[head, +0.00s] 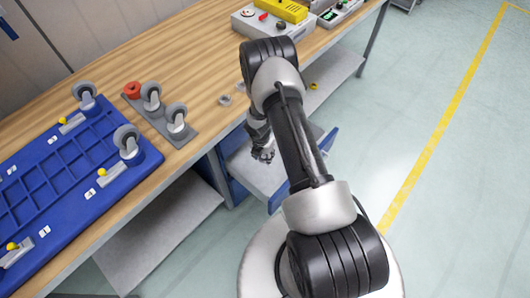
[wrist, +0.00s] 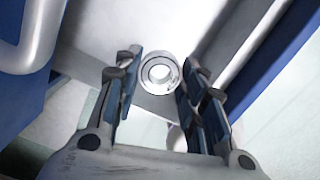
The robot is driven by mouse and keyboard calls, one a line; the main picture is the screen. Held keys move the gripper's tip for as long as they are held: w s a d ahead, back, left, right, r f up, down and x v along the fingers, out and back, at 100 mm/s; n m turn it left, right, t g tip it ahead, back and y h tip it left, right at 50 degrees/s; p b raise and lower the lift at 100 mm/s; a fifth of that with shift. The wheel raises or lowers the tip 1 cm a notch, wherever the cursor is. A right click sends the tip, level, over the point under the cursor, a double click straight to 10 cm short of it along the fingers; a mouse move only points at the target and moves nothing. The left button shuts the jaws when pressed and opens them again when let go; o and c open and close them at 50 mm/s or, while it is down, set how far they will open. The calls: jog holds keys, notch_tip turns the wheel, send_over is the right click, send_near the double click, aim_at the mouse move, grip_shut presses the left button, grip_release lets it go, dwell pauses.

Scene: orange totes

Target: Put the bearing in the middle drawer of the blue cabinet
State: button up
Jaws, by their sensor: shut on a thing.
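The bearing (wrist: 159,73) is a silver ring held between the fingertips of my gripper (wrist: 158,72) in the wrist view. My gripper (head: 262,152) is shut on it and hangs over a pulled-out drawer (head: 265,180) beside the workbench. The drawer has a pale inside, which also fills much of the wrist view (wrist: 110,25), and a blue front (head: 329,139). The blue cabinet (head: 226,180) stands under the bench, partly hidden. I cannot tell the drawer's level for sure. The bearing is hard to make out in the head view.
On the wooden bench (head: 190,75) are a blue tray (head: 60,170), a grey plate with casters (head: 160,122) and a grey control box (head: 270,25). A pale handle (wrist: 30,45) on a blue face is close at left in the wrist view. Floor at right is clear.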

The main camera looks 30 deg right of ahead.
jog(key=shift+s+a+f+n, duration=0.1)
jog(key=shift+f+n, duration=0.25)
jog(key=shift+f, duration=0.15)
jog(key=shift+s+a+f+n, duration=0.1)
jog(key=shift+f+n, duration=0.25)
jog(key=shift+f, duration=0.15)
jog(key=b, duration=0.6)
send_near(264, 169)
jog(key=s+f, duration=0.1)
jog(key=f, duration=0.1)
jog(key=s+a+f, duration=0.1)
jog(key=s+f, duration=0.1)
jog(key=f, duration=0.1)
jog(key=shift+a+f, duration=0.2)
jog(key=shift+f, duration=0.15)
jog(key=shift+w+d+r, duration=0.15)
jog(key=shift+r, duration=0.15)
jog(key=w+b, duration=0.1)
jog(key=w+d+b, duration=0.1)
jog(key=w+b, duration=0.1)
jog(key=shift+w+d+f, duration=0.1)
jog(key=shift+d+f, duration=0.1)
jog(key=shift+d, duration=0.15)
jog(key=shift+f, duration=0.35)
jog(key=shift+f, duration=0.2)
jog(key=o, duration=1.1)
